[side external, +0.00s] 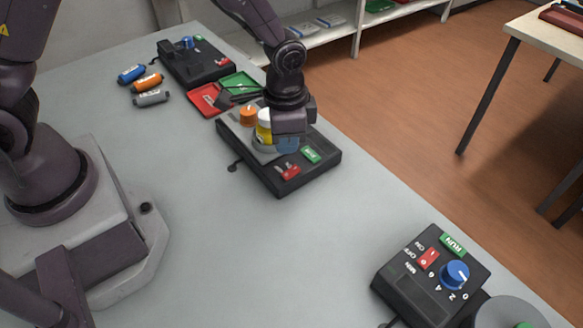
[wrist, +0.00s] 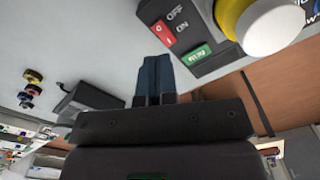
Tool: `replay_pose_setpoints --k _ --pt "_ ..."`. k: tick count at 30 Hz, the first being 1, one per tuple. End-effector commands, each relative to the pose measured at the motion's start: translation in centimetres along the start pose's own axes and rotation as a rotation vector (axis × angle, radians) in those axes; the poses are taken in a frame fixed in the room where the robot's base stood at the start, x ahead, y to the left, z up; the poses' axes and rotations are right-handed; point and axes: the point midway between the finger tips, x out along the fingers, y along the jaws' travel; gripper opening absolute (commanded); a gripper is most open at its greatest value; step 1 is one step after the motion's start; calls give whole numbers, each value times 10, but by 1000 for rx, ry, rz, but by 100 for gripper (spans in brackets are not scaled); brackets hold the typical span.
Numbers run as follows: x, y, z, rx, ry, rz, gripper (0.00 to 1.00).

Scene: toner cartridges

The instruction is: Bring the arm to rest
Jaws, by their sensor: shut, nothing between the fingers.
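My gripper (side external: 287,146) hangs over the right part of a black machine (side external: 270,178) in the middle of the table, beside a yellow cylinder with a white top (side external: 264,126). In the wrist view its two dark blue fingers (wrist: 153,78) are together with nothing between them. The yellow and white cylinder also shows in the wrist view (wrist: 262,24), apart from the fingers. Toner cartridges lie at the far left: blue (side external: 131,74), orange (side external: 147,83) and grey (side external: 151,98). An orange cylinder (side external: 248,115) stands on the machine. The gripper hides part of the machine.
A red tray (side external: 206,100) and a green tray (side external: 241,82) lie behind the machine. Another black machine (side external: 197,66) stands at the back. A control box with a blue knob (side external: 455,274) is at front right. The table (side external: 230,270) is clear in front.

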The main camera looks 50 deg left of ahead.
Motion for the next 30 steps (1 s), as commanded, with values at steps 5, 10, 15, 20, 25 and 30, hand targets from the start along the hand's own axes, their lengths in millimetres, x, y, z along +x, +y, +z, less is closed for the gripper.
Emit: replay_pose_setpoints --k 5,10,15,20,25,30 --pt "-6 0 0 0 -1 0 0" --pt "-6 0 0 0 -1 0 0" --pt "-4 2 8 -33 -37 10 0" --pt "-31 6 38 -115 -85 17 0" --pt "-86 1 66 -218 -36 0 0" --pt "-139 -1 100 -323 57 -22 0"
